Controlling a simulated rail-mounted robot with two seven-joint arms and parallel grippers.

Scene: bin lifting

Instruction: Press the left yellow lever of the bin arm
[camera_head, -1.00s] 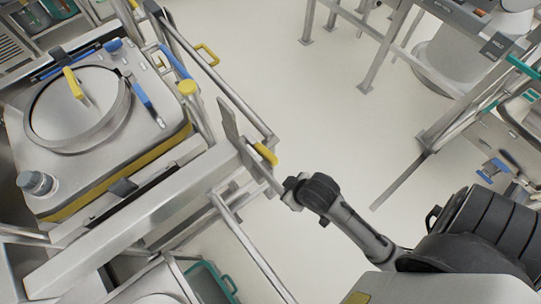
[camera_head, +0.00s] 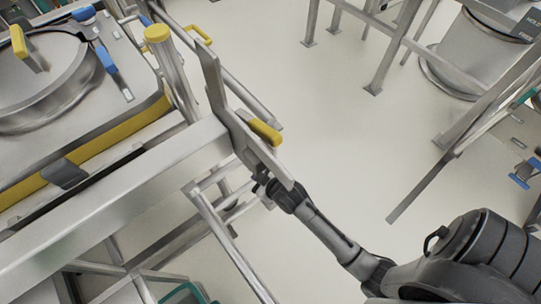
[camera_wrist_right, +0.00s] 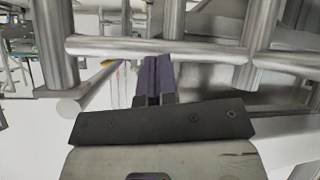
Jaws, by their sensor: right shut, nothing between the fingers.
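A yellow lever (camera_head: 264,132) sticks out from the upright metal end plate (camera_head: 225,105) of the bin arm (camera_head: 120,200) in the head view. Another yellow handle (camera_head: 199,35) shows farther back, beyond the metal rails. The frames do not settle which one is the left lever. My right gripper (camera_head: 262,184) is below the yellow lever, at the lower edge of the end plate, which partly hides its fingers. In the right wrist view its dark fingers (camera_wrist_right: 152,75) are together and empty, in front of a horizontal metal bar. My left gripper is out of view.
A steel bin (camera_head: 100,120) with a round lid and yellow band stands at the left. A yellow-capped post (camera_head: 158,34) rises beside it. Tubular frame rails (camera_head: 235,245) run below the bin arm. Open pale floor (camera_head: 330,130) lies to the right.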

